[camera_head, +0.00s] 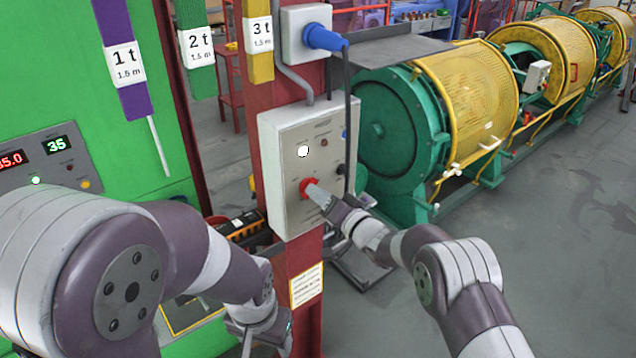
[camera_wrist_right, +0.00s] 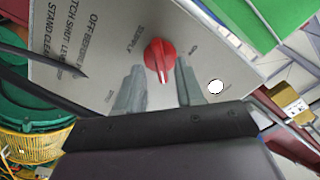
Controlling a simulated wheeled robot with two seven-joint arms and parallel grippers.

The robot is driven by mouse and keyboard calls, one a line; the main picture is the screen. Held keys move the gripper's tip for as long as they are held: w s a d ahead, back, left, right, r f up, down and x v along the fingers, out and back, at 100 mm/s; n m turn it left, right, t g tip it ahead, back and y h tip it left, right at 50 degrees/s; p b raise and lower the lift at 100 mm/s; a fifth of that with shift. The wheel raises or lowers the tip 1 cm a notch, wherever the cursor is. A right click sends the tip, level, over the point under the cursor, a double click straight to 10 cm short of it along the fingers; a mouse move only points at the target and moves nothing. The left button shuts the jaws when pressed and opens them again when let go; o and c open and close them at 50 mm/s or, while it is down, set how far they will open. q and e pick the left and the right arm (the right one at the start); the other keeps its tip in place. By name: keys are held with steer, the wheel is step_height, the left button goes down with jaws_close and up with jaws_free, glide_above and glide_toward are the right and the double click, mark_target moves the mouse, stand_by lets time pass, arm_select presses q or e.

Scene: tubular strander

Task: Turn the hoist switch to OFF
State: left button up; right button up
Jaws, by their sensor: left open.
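The red rotary switch (camera_head: 309,187) sits on the lower front of a light grey control box (camera_head: 283,150) on a red post. In the right wrist view the red knob (camera_wrist_right: 158,55) has a white pointer line directed toward the gripper's palm. An "ON" label is to its right; other small labels are hard to read. My right gripper (camera_wrist_right: 159,68) has its fingers apart, one either side of the knob, with small visible gaps. In the head view my right gripper (camera_head: 318,192) partly covers the knob.
A lit white lamp (camera_head: 303,151) is above the switch. A blue plug (camera_head: 325,38) and black cable (camera_head: 347,120) run down the box's right side. The green and yellow strander (camera_head: 465,85) stands behind. Grey floor (camera_head: 540,250) is clear at right.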

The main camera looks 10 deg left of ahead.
steer(key=shift+x, duration=0.85)
jaws_close()
steer(key=shift+s+a+n+b, duration=0.1)
steer(key=shift+n+b, duration=8.8)
steer(key=shift+b, duration=0.35)
